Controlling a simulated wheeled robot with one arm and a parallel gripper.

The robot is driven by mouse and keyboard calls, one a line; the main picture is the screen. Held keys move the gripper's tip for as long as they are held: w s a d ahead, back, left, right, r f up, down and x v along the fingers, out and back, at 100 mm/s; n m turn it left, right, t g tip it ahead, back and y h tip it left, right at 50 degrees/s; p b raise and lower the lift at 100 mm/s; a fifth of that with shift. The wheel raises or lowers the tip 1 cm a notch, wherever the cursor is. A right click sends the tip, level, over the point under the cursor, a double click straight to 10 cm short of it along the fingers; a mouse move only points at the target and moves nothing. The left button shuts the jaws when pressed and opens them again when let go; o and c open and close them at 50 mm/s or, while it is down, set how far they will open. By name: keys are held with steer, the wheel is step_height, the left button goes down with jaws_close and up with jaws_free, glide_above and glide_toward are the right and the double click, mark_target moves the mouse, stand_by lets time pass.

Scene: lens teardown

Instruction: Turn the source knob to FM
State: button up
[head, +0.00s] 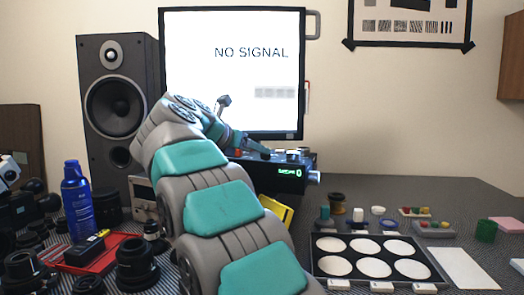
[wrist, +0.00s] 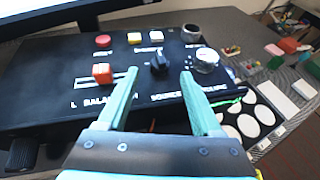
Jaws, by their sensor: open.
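The source knob (wrist: 160,62) is a small black knob on top of a black control box (wrist: 50,72), above a partly hidden white label reading "SOURCE". My gripper (wrist: 160,73) is open, with one teal finger on each side of the knob in the wrist view. I see no clear contact with it, and the height of the fingertips above the panel is hard to judge. The knob's pointer setting and any FM mark are too small to read. In the head view the box (head: 290,184) shows a green display, and my arm hides most of its top.
The panel also holds a red-orange balance slider (wrist: 102,73), a red button (wrist: 103,41), pale buttons (wrist: 155,36) and a silver knob (wrist: 207,60) right of the right finger. A monitor (head: 232,60) reading "NO SIGNAL" stands behind. A speaker (head: 117,110) stands left.

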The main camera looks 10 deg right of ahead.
steer(key=x, duration=0.5)
steer(key=shift+p, duration=0.35)
jaws_close()
